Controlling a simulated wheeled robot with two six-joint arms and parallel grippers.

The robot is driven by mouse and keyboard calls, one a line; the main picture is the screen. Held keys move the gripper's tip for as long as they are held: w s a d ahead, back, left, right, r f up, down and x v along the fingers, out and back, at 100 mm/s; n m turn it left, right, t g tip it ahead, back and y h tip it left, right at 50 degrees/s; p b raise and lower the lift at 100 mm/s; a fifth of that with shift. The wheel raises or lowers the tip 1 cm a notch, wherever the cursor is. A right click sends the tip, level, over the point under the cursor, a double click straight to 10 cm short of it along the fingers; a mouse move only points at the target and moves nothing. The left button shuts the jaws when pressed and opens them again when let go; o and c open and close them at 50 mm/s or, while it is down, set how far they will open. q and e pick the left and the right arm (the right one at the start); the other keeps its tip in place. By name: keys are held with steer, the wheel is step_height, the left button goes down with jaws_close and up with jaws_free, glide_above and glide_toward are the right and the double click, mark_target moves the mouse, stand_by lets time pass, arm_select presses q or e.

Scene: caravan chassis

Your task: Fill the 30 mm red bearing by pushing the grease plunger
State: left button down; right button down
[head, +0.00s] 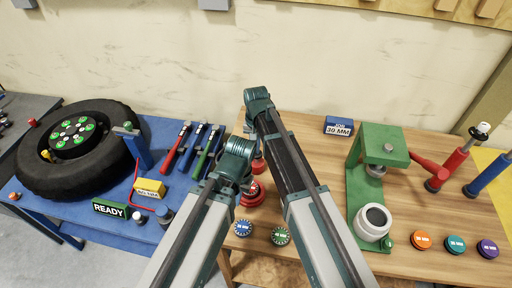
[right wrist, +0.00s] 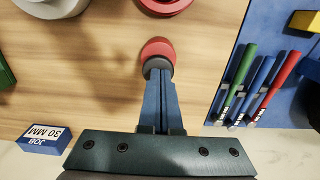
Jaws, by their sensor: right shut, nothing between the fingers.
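A round red part (head: 250,193), apparently the red bearing, sits on the wooden bench between my arms, partly hidden by my left arm. It also shows cut off at the top of the right wrist view (right wrist: 165,5). A red knob with a dark grey collar (right wrist: 157,48), apparently the grease plunger, stands just behind it; in the head view only a bit of red shows between my arms (head: 259,166). My right gripper (right wrist: 159,74) is shut and empty, fingertips at the knob's collar; I cannot tell whether they touch. My left gripper is not visible.
A green press (head: 364,200) with a white cup (head: 374,221) stands right. Colored discs lie at the front edge, including blue (head: 243,228) and green (head: 280,236). A "JOB 30 MM" block (head: 339,126) is at the back. Left are tools (head: 195,148) and a tire (head: 75,150).

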stand_by(0.3)
step_height(320, 180, down, 3)
steer(key=b, duration=0.3)
steer(key=shift+s, duration=0.1)
steer(key=shift+r, duration=0.1)
steer(key=shift+r+p, duration=0.45)
steer(key=shift+p, duration=0.2)
step_height(320, 180, up, 13)
steer(key=p, duration=1.3)
